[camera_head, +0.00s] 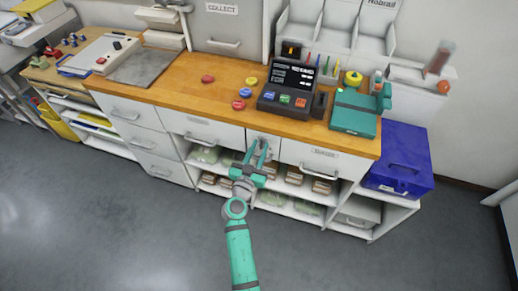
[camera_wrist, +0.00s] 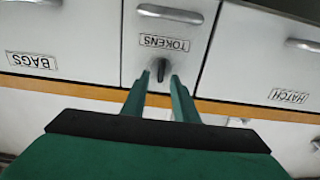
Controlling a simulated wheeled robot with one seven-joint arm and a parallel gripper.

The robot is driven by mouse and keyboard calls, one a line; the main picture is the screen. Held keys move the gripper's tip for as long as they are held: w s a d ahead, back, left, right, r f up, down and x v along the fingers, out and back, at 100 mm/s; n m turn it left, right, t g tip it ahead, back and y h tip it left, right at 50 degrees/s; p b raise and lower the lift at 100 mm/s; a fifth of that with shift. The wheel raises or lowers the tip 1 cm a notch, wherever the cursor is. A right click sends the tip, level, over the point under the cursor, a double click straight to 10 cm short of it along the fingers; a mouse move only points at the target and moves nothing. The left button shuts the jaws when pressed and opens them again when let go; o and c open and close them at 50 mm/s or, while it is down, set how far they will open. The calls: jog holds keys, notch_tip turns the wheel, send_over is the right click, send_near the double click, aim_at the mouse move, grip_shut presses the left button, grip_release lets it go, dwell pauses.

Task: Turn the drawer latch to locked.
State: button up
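The latch is a small dark knob (camera_wrist: 161,65) on a narrow white drawer front labelled TOKENS (camera_wrist: 140,75). In the wrist view the knob's long side runs roughly along the picture's up-down direction. My gripper (camera_wrist: 161,78) is open, its two green fingers apart with the knob showing between their tips. A gap shows on each side of the knob; I cannot tell how far the tips reach along it. In the head view my gripper (camera_head: 258,147) is in front of the narrow drawer (camera_head: 262,134) under the counter, and the knob cannot be made out.
Wider fronts labelled BAGS (camera_wrist: 70,45) and HATCH (camera_wrist: 262,78) flank the drawer. Bar handles (camera_wrist: 170,13) stick out from the fronts. The wooden counter (camera_head: 215,95) carries a dark keypad device (camera_head: 268,103) and a teal box (camera_head: 352,122). Open shelves lie below; the grey floor is clear.

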grip_shut()
jog(key=shift+n, duration=0.4)
jog(key=n, duration=0.7)
jog(key=shift+w+a+f+n, duration=0.2)
jog(key=shift+a+n, duration=0.1)
jog(key=shift+a, duration=0.1)
jog(key=n, duration=0.5)
jog(key=shift+a+f, duration=0.2)
jog(key=shift+f, duration=0.05)
jog(key=shift+f+n, duration=0.2)
jog(key=shift+n, duration=2)
jog(key=shift+d, duration=0.1)
grip_release()
